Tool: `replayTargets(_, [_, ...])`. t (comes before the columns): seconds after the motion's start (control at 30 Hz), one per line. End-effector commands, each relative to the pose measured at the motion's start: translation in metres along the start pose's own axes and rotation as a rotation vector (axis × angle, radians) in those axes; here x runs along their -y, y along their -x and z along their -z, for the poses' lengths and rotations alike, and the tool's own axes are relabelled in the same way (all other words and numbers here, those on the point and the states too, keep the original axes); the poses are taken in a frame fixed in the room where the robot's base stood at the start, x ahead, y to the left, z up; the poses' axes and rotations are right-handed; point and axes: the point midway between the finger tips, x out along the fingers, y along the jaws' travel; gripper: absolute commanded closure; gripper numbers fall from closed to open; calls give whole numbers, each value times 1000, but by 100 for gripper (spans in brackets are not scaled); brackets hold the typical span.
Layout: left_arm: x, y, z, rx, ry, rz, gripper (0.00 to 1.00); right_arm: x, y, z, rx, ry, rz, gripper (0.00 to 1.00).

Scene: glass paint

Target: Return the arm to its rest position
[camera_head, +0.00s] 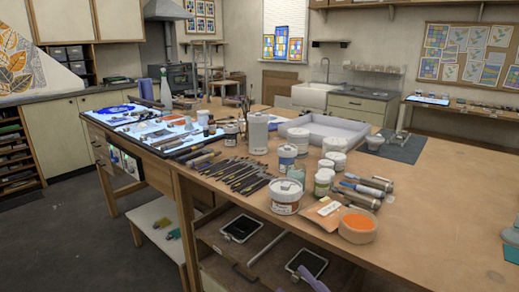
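Neither of my grippers can be made out in the head view, and no arm of mine is clearly visible. The long wooden workbench (437,215) fills the middle and right of the view. Paint jars stand on it, among them a large labelled jar (286,197) near the front edge and an open tub of orange paint (357,226). A row of brushes and tools (235,176) lies to the left of the jars. I see nothing being held.
A pale tray (325,131) sits toward the back of the bench. A lit panel with glass pieces (172,133) is at the left. The bench's right front is mostly clear.

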Motion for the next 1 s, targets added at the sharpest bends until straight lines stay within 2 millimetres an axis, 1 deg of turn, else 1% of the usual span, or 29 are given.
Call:
replayTargets(0.03, [0, 0, 0, 0, 0, 0, 33, 16, 21, -33, 137, -114, -18, 62])
replayTargets(0.07, [0, 0, 0, 0, 0, 0, 33, 25, 34, -50, 212, -173, -27, 62])
replayTargets(0.1, [0, 0, 0, 0, 0, 0, 33, 38, 52, -72, 309, -246, -35, 62])
replayTargets(0.17, [0, 0, 0, 0, 0, 0, 33, 60, 82, -99, 446, -352, -45, 62])
replayTargets(0.2, [0, 0, 0, 0, 0, -1, 33, 75, 104, -115, 535, -419, -49, 62])
replayTargets(0.27, [0, 0, 0, 0, 0, -1, 33, 99, 137, -134, 660, -512, -53, 62])
replayTargets(0.3, [0, 0, 0, 0, 0, -1, 33, 115, 159, -144, 738, -570, -54, 62])
replayTargets(0.33, [0, 0, 0, 0, 0, -1, 33, 126, 174, -149, 791, -610, -55, 62])
replayTargets(0.4, [0, 0, 0, 0, 0, -1, 33, 149, 208, -158, 900, -689, -54, 62])
replayTargets(0.5, [0, 0, 0, 0, 0, -1, 33, 174, 244, -162, 1014, -773, -52, 62])
replayTargets(0.6, [0, 0, 0, 0, 0, -1, 33, 189, 266, -163, 1081, -821, -50, 62])
replayTargets(0.7, [0, 0, 0, -1, 0, -1, 33, 195, 274, -163, 1106, -841, -49, 62])
replayTargets(1.0, [0, 0, 2, -4, 0, 0, 33, 195, 274, -163, 1107, -841, -48, 62])
